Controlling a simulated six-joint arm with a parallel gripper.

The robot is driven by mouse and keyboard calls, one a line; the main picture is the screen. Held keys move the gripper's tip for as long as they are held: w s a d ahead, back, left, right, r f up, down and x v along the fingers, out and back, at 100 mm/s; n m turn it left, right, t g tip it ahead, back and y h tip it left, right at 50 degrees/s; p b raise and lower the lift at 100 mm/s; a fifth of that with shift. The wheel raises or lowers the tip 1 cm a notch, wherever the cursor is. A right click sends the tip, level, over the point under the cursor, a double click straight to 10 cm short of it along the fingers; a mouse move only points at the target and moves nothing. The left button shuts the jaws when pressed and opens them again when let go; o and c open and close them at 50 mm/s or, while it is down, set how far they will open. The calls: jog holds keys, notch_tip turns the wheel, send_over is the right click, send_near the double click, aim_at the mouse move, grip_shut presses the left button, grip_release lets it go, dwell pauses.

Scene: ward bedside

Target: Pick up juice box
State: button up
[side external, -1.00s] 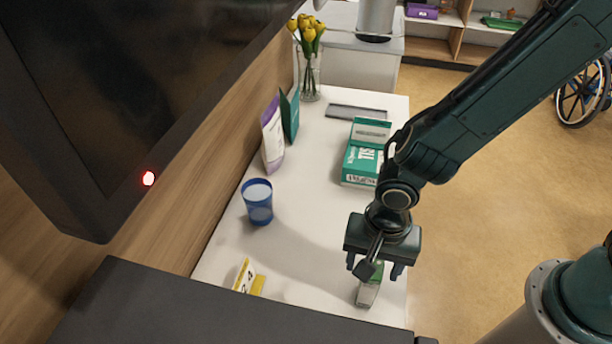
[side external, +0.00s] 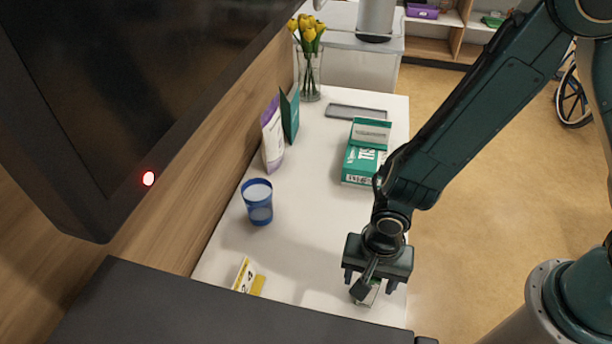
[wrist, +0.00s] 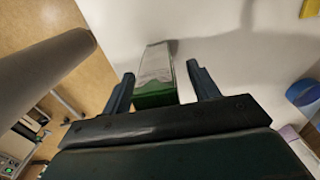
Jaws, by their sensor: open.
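The juice box (wrist: 156,66) is a small carton with a pale grey face and a green end, standing or lying on the white table; I cannot tell which. In the wrist view it sits between the two open fingers of my gripper (wrist: 161,82), with gaps on both sides. In the side view my gripper (side external: 375,285) is low over the near right part of the table and hides most of the juice box (side external: 369,297).
On the white table (side external: 310,215) are a blue cup (side external: 257,202), a yellow number sign (side external: 247,278), a tissue box (side external: 360,165), a purple-and-white package (side external: 272,137) and a grey tray (side external: 356,112). A dark screen (side external: 120,90) overhangs the left. The table's middle is clear.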

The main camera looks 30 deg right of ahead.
jog(key=c, duration=1.2)
jog(key=shift+r, duration=0.2)
notch_tip(320, 180, up, 20)
jog(key=shift+f, duration=0.15)
dwell(0.6)
